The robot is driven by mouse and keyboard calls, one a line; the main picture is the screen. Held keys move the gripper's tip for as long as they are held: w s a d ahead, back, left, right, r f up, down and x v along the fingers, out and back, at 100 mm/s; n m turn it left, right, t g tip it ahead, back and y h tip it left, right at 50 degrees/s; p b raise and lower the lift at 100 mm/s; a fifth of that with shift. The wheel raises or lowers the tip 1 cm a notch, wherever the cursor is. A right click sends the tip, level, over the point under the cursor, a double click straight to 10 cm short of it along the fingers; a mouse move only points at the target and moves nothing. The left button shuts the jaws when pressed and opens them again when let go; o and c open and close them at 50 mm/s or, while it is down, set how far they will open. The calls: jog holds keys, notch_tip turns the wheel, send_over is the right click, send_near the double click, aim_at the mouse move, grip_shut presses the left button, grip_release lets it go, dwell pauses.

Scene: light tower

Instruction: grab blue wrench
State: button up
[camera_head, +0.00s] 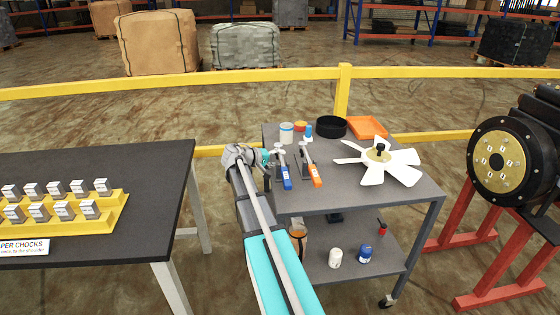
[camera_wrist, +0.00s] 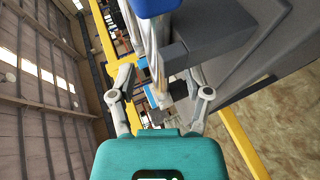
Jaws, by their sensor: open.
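The blue wrench (camera_head: 285,172), with a blue handle and silver shaft, rests at the left side of the grey cart top. An orange-handled wrench (camera_head: 314,174) lies just right of it. My gripper (camera_head: 271,157) is at the cart's left edge, close beside the blue wrench. In the wrist view, my gripper (camera_wrist: 161,76) has its two fingers spread apart. The blue handle (camera_wrist: 156,7) and silver shaft show at the top, next to a dark grey block (camera_wrist: 212,42). I cannot tell whether the shaft is between the fingers; nothing is visibly clamped.
The grey cart (camera_head: 420,188) also bears a white fan (camera_head: 385,163), a black bowl (camera_head: 331,127), an orange tray (camera_head: 367,127) and small cans (camera_head: 287,133). A dark table (camera_head: 150,170) with chocks stands left. A yellow rail (camera_head: 220,80) runs behind.

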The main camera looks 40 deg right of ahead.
grip_shut()
dwell(0.3)
jog(key=shift+r, duration=0.1)
dwell(0.4)
notch_tip(320, 180, up, 3)
jog(key=p, duration=0.3)
jog(key=s+d+r+p, duration=0.8)
jog(key=s+r+p, duration=0.1)
jog(key=s+p, duration=0.1)
jog(key=shift+s+d+r, duration=0.3)
jog(key=shift+s+r, duration=0.1)
jog(key=shift+s, duration=0.15)
